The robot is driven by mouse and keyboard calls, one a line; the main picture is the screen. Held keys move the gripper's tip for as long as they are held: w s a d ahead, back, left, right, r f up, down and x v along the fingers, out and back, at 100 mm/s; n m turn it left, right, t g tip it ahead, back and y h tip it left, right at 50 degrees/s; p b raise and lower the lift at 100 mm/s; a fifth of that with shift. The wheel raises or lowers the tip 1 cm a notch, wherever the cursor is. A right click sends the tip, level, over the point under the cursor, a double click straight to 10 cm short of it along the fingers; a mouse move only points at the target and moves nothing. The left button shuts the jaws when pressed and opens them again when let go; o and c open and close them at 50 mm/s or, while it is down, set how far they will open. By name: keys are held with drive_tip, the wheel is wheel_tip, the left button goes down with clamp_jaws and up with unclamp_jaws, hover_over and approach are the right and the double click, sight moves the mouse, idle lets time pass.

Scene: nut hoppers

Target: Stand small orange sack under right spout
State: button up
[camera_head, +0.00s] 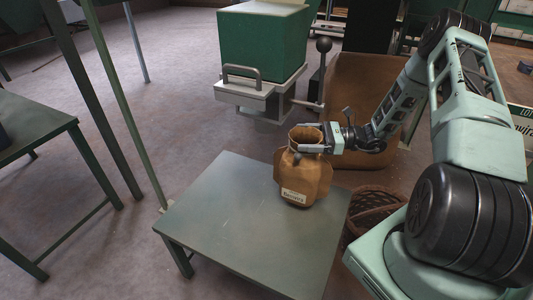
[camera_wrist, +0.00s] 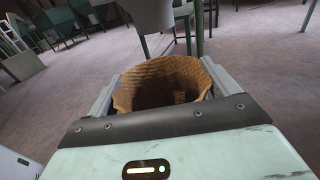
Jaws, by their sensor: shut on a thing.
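A small orange-brown sack (camera_head: 306,180) with a pale label is upright at the right part of the green table (camera_head: 225,215). I cannot tell whether its base touches the tabletop. My gripper (camera_head: 312,138) reaches in from the right and is shut on the sack's neck, one finger on each side. In the wrist view the sack's open mouth (camera_wrist: 165,85) faces up between the fingers and looks dark inside. A green hopper (camera_head: 262,45) with a grey handled outlet box (camera_head: 250,90) stands behind the table. I cannot tell which spout it is; its opening underneath is hidden.
A black-knobbed lever (camera_head: 323,46) stands beside the outlet box. A large brown bin (camera_head: 360,95) is behind my arm, and a wicker basket (camera_head: 375,208) is right of the table. A thin green post (camera_head: 122,110) rises at the table's left corner. The table's left part is clear.

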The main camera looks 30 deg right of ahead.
drive_tip(key=f+x, duration=0.1)
drive_tip(key=x, duration=1.1)
drive_tip(key=shift+b, duration=0.35)
drive_tip(key=shift+a+f, duration=0.15)
drive_tip(key=shift+f, duration=0.05)
drive_tip(key=shift+f, duration=0.1)
drive_tip(key=o, duration=1.1)
